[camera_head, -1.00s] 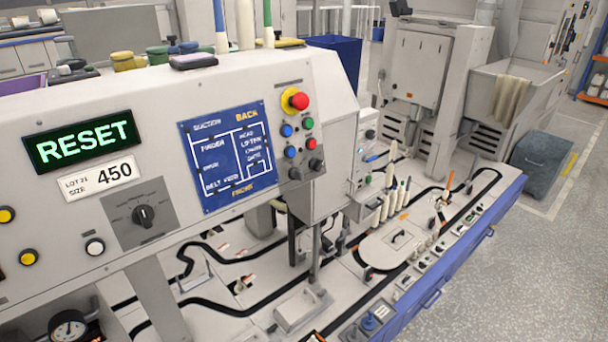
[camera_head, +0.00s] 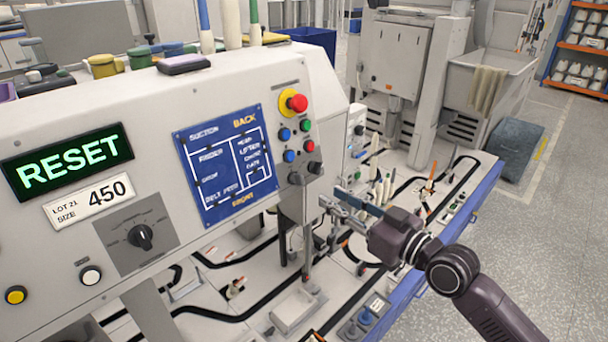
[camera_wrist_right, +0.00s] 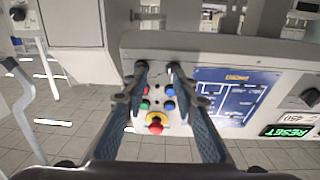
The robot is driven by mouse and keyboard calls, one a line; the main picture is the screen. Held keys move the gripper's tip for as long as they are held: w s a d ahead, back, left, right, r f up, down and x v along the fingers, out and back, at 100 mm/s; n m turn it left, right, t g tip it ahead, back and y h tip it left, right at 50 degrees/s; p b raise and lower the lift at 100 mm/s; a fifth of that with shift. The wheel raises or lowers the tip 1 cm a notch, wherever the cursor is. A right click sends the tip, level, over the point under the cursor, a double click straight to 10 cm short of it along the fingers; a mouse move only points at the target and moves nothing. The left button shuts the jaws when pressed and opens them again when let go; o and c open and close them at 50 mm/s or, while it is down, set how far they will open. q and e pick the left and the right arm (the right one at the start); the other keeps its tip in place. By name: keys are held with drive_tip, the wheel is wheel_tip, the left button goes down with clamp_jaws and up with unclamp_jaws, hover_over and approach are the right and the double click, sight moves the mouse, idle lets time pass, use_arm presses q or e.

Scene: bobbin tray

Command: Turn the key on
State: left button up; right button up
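The button panel on the machine's front carries two small dark switches at its bottom, a right one (camera_head: 315,168) and a lower left one (camera_head: 296,178). I cannot tell clearly which of them holds the key. My right gripper (camera_head: 335,202) is just below and right of these switches in the head view, apart from them as far as I can tell. In the right wrist view the gripper (camera_wrist_right: 157,70) is open, its two fingers spread with nothing between the tips. The view is upside down, and the switches are not clear near the fingertips. My left gripper is not in view.
A red emergency button (camera_head: 297,103) and several coloured buttons sit above the switches. A blue diagram (camera_head: 228,160) lies left of them. Farther left are a green RESET display (camera_head: 68,165) and a black rotary knob (camera_head: 140,236). The conveyor table (camera_head: 295,310) lies below.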

sight(302, 177)
drive_tip(key=shift+n+y, duration=0.4)
drive_tip(key=shift+y, duration=0.1)
drive_tip(key=w+a+r, duration=0.1)
drive_tip(key=a, duration=0.1)
drive_tip(key=w+a+r+p, duration=0.1)
drive_tip(key=a, duration=0.1)
drive_tip(key=w+a+r+p, duration=0.1)
drive_tip(key=a, duration=0.1)
drive_tip(key=shift+r, duration=0.2)
drive_tip(key=shift+w+a+f, duration=0.15)
drive_tip(key=shift+w+a, duration=0.25)
drive_tip(key=shift+w, duration=0.05)
drive_tip(key=shift+c, duration=0.6)
clamp_jaws()
